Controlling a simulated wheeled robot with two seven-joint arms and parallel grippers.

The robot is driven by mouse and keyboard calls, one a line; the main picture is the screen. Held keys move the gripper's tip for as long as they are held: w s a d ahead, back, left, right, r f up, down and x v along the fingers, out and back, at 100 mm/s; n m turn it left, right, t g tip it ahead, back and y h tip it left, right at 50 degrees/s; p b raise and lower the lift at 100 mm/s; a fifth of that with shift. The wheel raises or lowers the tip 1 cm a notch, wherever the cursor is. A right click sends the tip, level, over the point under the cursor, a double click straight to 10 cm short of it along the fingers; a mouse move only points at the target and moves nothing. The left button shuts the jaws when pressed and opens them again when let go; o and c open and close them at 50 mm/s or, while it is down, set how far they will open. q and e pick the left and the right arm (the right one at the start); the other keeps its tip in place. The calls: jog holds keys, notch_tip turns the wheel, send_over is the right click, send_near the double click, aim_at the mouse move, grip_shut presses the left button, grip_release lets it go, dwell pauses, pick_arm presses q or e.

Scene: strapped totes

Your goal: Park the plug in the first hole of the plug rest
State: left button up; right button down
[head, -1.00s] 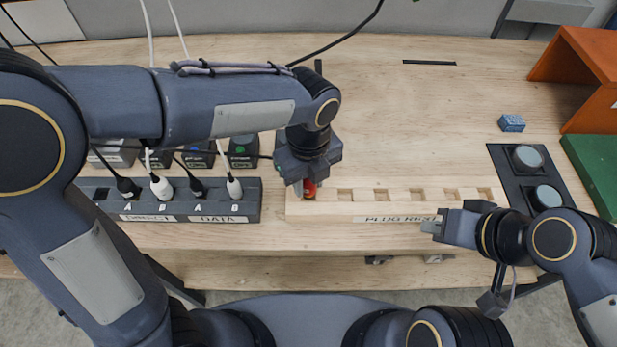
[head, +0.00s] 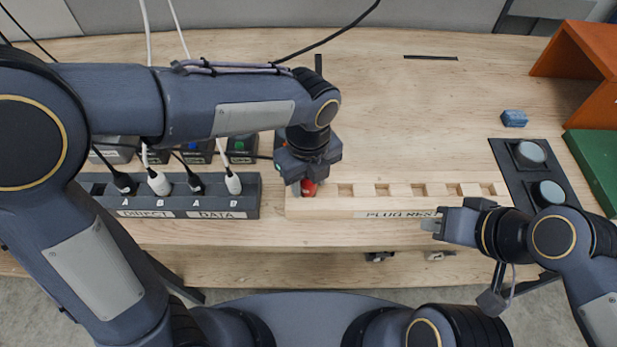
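The plug rest (head: 390,205) is a light wooden block with a row of square holes and a label on its front. A red plug (head: 308,188) is at the leftmost hole position of the rest, under my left gripper (head: 303,186). The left gripper points down there, and its fingers are close around the plug. The gripper's body hides most of the plug and the hole, so how deep the plug sits cannot be told. My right gripper (head: 436,226) is in front of the rest's right part, apart from it, with no object seen in it.
A dark socket strip (head: 250,205) with black and white plugs, labelled DIRECT and DATA, stands left of the rest. Small dark boxes (head: 240,147) stand behind it. At the right are a black panel with two round buttons (head: 530,153), a blue block (head: 514,119) and an orange shelf (head: 575,52).

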pick_arm(q)
jog(key=shift+o, duration=1.3)
notch_tip(320, 180, up, 8)
jog(key=shift+f, duration=0.15)
jog(key=shift+a, duration=0.35)
jog(key=s+a+r+n+t+h, duration=0.1)
jog(key=s+a+n+h, duration=0.2)
jog(key=a+n, duration=1)
jog(key=s+a+f+n+t, duration=0.3)
jog(key=s+a+n, duration=0.4)
jog(key=n, duration=1.1)
jog(key=shift+s+f+n+t+h, duration=0.4)
jog(key=shift+s+t, duration=0.4)
jog(key=shift+s, duration=0.05)
